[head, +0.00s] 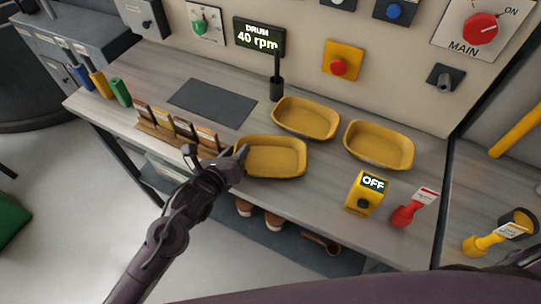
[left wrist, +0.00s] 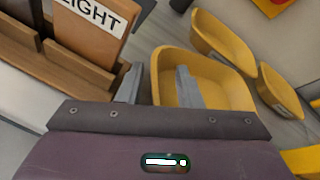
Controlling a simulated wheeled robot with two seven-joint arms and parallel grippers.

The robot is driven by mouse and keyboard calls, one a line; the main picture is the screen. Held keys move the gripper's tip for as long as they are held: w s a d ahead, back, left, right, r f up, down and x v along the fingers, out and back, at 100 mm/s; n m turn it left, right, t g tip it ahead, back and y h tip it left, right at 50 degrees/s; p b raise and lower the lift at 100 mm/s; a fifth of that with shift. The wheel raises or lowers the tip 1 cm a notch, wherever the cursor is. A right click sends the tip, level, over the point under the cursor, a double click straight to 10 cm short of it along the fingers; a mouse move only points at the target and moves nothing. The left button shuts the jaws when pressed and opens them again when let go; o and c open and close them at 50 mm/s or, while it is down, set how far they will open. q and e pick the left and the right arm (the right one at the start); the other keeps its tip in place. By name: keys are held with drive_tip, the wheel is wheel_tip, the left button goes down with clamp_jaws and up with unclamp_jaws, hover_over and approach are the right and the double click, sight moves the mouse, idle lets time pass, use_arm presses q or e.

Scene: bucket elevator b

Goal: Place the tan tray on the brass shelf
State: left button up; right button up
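Three similar yellow-tan trays lie on the bench: a near one (head: 272,158), a back one (head: 306,118) and a right one (head: 379,146). I cannot tell which is the tan tray. My left gripper (head: 214,156) is at the left end of the near tray. In the left wrist view the fingers (left wrist: 158,88) are spread apart and empty. The near tray's wall (left wrist: 212,70) shows between and behind them, with the right finger overlapping the tray. Contact cannot be told. No brass shelf can be made out. My right gripper is not in view.
A wooden rack (head: 165,134) with upright labelled cards stands close left of the gripper. A yellow OFF box (head: 363,193) and a red-handled tagged item (head: 408,212) are at the right. A dark mat (head: 212,102) lies behind. A lower shelf (head: 290,236) holds brown items.

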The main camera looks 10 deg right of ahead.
use_arm(q)
drive_tip(key=shift+w, duration=0.1)
clamp_jaws()
idle(0.4)
